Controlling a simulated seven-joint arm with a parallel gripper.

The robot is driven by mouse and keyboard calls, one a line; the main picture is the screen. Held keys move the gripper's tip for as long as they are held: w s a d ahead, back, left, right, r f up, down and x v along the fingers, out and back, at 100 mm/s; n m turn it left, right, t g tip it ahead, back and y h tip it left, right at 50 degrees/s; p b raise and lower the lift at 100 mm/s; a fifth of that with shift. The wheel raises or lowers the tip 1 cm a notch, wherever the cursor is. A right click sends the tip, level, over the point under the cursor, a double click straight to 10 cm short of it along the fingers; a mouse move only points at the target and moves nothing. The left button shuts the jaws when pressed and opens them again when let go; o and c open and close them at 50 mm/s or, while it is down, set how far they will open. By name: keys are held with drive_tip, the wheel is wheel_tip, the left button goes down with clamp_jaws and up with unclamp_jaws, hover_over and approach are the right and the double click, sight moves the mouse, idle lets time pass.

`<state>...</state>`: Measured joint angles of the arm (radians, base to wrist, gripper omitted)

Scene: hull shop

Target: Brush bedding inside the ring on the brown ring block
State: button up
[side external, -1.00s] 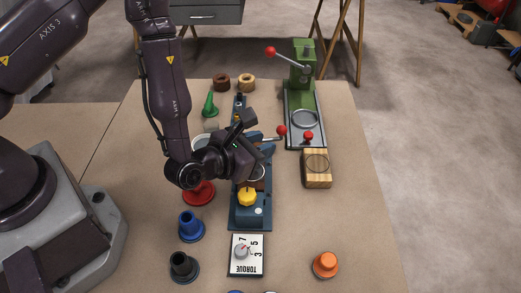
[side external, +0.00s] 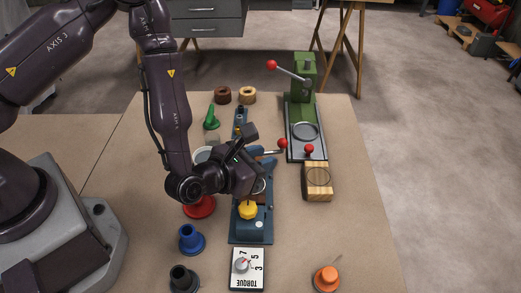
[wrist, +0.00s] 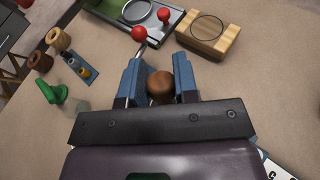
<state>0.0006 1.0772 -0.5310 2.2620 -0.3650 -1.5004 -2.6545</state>
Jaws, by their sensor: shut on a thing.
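The ring block (side external: 317,180) is striped brown wood with a dark ring on top. It lies flat on the table right of my gripper (side external: 254,176); it also shows at the upper right of the wrist view (wrist: 209,33). My gripper is over the blue fixture (side external: 236,232), left of and apart from the block. In the wrist view, a round brown wooden end (wrist: 160,87) shows between two blue uprights, and my gripper is shut on it. Its lower part is hidden, so I cannot tell whether it is the brush. No bristles or bedding are visible.
A green press (side external: 303,90) with a red-balled lever stands behind the block. Red (side external: 199,207), blue (side external: 191,240), dark (side external: 183,280) and orange (side external: 326,279) pieces stand around the fixture. A torque dial box (side external: 247,268) lies in front. The table between block and orange piece is clear.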

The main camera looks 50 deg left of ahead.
drive_tip(key=shift+s+d, duration=0.6)
drive_tip(key=shift+s+d+r, duration=0.1)
drive_tip(key=shift+r, duration=0.5)
drive_tip(key=shift+s+d+r, duration=0.1)
drive_tip(key=shift+r, duration=0.45)
wheel_tip(320, 180, up, 6)
drive_tip(key=shift+f, duration=0.15)
drive_tip(key=shift+s+a+f, duration=0.3)
drive_tip(key=shift+f, duration=0.1)
